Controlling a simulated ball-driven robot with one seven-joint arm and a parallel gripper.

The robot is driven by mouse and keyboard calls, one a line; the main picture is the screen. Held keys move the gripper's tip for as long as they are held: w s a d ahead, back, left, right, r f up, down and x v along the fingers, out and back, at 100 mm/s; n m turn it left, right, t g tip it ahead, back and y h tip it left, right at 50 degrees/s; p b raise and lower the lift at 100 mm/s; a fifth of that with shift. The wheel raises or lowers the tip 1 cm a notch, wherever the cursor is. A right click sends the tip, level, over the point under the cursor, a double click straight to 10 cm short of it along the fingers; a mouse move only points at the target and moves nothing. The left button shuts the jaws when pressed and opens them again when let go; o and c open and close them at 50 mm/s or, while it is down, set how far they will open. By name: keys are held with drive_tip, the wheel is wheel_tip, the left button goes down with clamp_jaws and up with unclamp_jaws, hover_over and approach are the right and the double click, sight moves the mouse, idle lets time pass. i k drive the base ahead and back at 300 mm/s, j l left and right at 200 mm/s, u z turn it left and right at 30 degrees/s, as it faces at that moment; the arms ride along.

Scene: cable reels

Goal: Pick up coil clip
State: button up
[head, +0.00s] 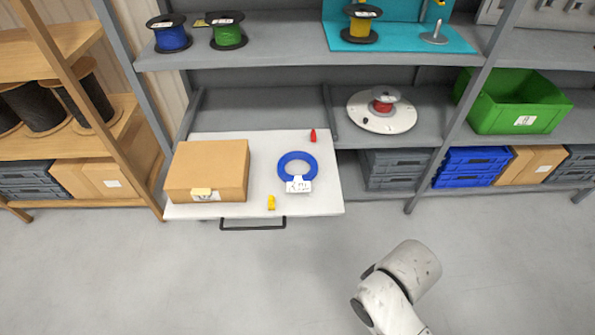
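A blue cable coil (285,172) lies on a white pull-out shelf (240,212), with a white tag (298,185) at its front edge. A small yellow piece (271,203) stands in front of the coil near the shelf's front edge. A small red piece (313,135) stands behind the coil near the shelf's back right. Either could be the coil clip; I cannot tell which. Both are apart from the coil. Part of my arm shows at the bottom right, over the floor and away from the shelf. My gripper is not in view.
A closed cardboard box (207,166) fills the shelf's left side. A black handle (252,226) sticks out below its front edge. A white turntable with a reel (382,117) and a green crate (515,105) stand to the right. The front floor is clear.

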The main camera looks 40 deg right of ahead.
sight(271, 199)
drive_tip(key=i+l+z, duration=0.25)
drive_tip(key=i, duration=0.2)
drive_tip(key=i+z, duration=0.3)
drive_tip(key=i, duration=0.1)
